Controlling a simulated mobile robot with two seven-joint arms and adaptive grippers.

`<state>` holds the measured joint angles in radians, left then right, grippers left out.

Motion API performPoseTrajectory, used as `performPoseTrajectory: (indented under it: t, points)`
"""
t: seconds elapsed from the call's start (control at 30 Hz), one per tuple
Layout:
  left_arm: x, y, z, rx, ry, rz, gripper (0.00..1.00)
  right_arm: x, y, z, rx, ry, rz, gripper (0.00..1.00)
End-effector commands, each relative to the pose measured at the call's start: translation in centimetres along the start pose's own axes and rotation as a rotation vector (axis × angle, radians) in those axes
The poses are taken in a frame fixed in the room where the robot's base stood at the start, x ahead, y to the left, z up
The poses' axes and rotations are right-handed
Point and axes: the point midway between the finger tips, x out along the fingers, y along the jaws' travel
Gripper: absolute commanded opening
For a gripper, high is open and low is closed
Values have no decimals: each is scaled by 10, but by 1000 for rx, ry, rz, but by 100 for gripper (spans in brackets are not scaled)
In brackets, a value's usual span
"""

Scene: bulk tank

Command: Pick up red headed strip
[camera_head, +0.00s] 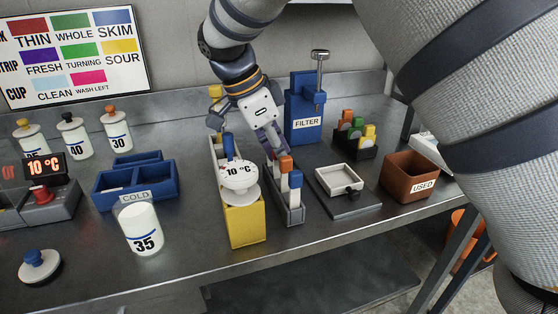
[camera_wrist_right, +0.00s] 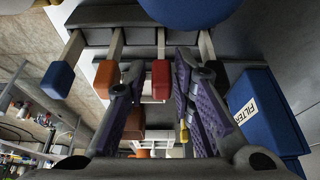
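The red-headed strip (camera_wrist_right: 161,76) stands upright in a row with an orange-headed strip (camera_wrist_right: 106,80) and a blue-headed strip (camera_wrist_right: 60,80). My right gripper (camera_wrist_right: 158,95) is open, its purple-padded fingers on either side of the red head, with no clear contact. In the head view the right gripper (camera_head: 272,146) points down at the far end of the grey strip rack (camera_head: 291,215). Orange (camera_head: 286,163) and blue (camera_head: 295,179) heads show there, but the red head is hidden behind the gripper. My left gripper is not in view.
The blue FILTER stand (camera_head: 304,105) is close behind the right gripper. A grey plate (camera_head: 345,200) and the brown USED bin (camera_head: 412,177) are to the right.

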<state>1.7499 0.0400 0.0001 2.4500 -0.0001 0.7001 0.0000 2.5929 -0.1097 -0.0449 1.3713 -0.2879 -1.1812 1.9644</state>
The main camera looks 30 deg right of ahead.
Motion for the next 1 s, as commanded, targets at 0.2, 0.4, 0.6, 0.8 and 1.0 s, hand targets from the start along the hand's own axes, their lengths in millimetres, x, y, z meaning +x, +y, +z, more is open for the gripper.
performPoseTrajectory:
  t: [0.2, 0.4, 0.6, 0.8, 1.0]
  points:
    - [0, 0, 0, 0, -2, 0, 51, 2, 0, 1, -1, 0, 1, 19]
    - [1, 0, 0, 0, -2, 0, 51, 1, 0, 0, 0, 0, 1, 0]
    - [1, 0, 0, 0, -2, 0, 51, 1, 0, 0, 0, 0, 1, 0]
    - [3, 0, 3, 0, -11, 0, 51, -32, -2, -13, 2, 1, -3, 0]
    - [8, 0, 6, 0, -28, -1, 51, -75, -2, -30, 1, 1, 0, 0]
